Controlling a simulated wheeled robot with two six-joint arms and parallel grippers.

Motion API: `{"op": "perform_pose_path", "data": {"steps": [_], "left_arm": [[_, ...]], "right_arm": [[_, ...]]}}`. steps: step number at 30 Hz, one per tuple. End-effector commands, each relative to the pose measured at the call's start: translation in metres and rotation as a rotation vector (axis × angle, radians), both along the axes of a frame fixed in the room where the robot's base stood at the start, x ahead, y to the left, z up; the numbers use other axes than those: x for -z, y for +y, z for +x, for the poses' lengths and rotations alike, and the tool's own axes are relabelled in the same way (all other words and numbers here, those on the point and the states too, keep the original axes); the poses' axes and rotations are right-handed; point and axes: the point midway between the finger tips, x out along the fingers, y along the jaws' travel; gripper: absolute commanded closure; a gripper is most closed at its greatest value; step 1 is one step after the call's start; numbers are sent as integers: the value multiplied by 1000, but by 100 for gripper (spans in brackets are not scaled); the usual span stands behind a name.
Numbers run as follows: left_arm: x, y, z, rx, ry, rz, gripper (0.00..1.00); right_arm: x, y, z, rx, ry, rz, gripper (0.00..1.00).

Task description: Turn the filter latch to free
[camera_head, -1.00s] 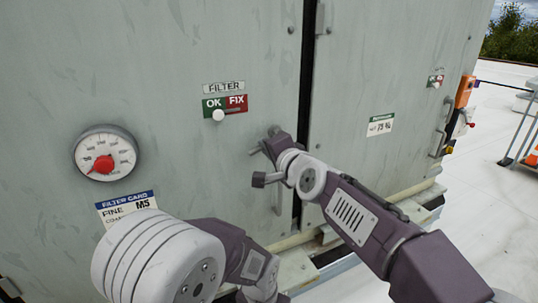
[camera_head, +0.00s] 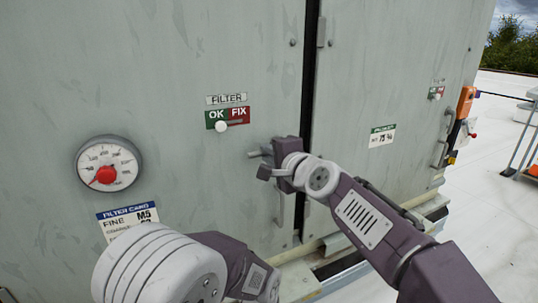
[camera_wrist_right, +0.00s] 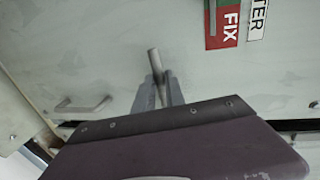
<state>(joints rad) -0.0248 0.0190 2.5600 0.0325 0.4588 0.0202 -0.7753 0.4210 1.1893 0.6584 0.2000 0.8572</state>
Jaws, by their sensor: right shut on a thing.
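The filter latch (camera_head: 255,153) is a short grey bar on the pale green cabinet door, left of the dark door gap. In the right wrist view the latch bar (camera_wrist_right: 153,60) sticks out past my fingertips, tilted a little from the picture's vertical. My right gripper (camera_head: 270,153) is at the latch and shut on it. In the right wrist view its two grey fingers (camera_wrist_right: 159,85) lie on either side of the bar. The gripper body hides the latch's pivot. My left arm comes in at the bottom left; its fingers do not show.
A dial gauge (camera_head: 108,170) and a filter card (camera_head: 128,218) are further left. A vertical door handle (camera_head: 281,208) is just below my right gripper.

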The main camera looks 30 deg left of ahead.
Motion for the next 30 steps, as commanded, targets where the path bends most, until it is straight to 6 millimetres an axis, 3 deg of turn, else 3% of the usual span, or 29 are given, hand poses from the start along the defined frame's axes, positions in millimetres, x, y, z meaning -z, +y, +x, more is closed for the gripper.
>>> {"op": "perform_pose_path", "data": {"steps": [2,3,5,6,17,23,30], "left_arm": [[0,0,0,0,0,0,64],[0,0,0,0,0,0,64],[0,0,0,0,0,0,64],[0,0,0,0,0,0,64],[5,0,0,0,0,0,64],[22,0,0,0,0,0,64],[27,0,0,0,0,0,64]], "right_arm": [[-3,-1,1,3,-7,4,100],[-3,-1,1,3,-7,4,82],[-3,-1,1,3,-7,4,66],[-3,-1,1,2,-6,3,64],[-1,-6,-4,1,-4,2,64],[-8,-37,-29,2,-6,4,64],[-17,-67,-52,2,-5,2,64]]}}
